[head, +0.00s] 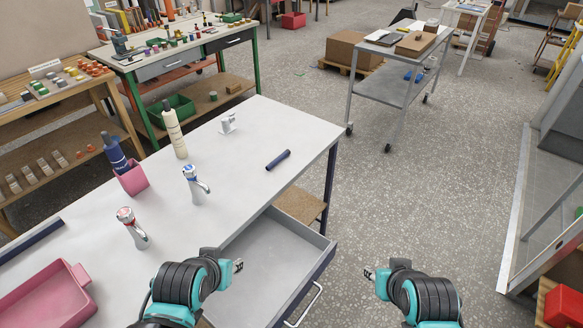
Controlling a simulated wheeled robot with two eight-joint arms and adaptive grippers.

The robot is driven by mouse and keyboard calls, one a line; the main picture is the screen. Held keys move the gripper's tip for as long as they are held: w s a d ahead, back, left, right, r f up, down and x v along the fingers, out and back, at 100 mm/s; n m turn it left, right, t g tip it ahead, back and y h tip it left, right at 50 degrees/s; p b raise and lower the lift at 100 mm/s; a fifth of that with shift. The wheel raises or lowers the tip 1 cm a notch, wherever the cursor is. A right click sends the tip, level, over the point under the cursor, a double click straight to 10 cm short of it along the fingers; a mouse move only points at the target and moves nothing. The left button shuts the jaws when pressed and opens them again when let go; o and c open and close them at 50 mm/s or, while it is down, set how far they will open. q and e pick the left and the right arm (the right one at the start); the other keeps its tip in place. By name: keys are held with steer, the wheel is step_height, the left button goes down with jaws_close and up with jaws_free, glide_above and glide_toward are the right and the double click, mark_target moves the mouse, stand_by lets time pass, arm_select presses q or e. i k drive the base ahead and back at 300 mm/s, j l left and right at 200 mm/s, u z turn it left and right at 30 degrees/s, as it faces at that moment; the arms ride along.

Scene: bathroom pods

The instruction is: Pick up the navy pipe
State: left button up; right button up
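The navy pipe (278,159) is a short dark blue cylinder lying on the white worktop (238,180), near its right edge and clear of other things. My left gripper (239,266) is over the open drawer, below the pipe in the picture and apart from it. Its small fingertips look parted, with nothing between them. My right gripper (368,274) is over the floor to the right of the drawer, away from the pipe. Its fingertips also look parted and empty.
Two chrome taps (195,186) (132,228), a cream bottle (174,130), a pink cup (131,178) holding a navy bottle (116,153), a small chrome fitting (228,123) and a pink tray (48,298) stand on the worktop. The grey drawer (268,262) is pulled out. Open floor lies right.

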mark_target(286, 153)
steer(key=l+u, duration=0.35)
steer(key=l, duration=0.4)
steer(key=k+l+u, duration=0.15)
steer(key=l+u, duration=0.15)
steer(key=l, duration=0.5)
steer(key=i+l+u, duration=0.2)
steer(key=l, duration=0.15)
steer(key=i+l+u, duration=0.15)
steer(key=l, duration=0.2)
steer(key=i+l+u, duration=0.2)
steer(key=l, duration=0.15)
steer(key=l+u, duration=0.15)
steer(key=l, duration=0.2)
steer(key=i+l+u, duration=0.3)
steer(key=i+l, duration=0.25)
steer(key=i+l+u, duration=0.3)
steer(key=i+l, duration=0.35)
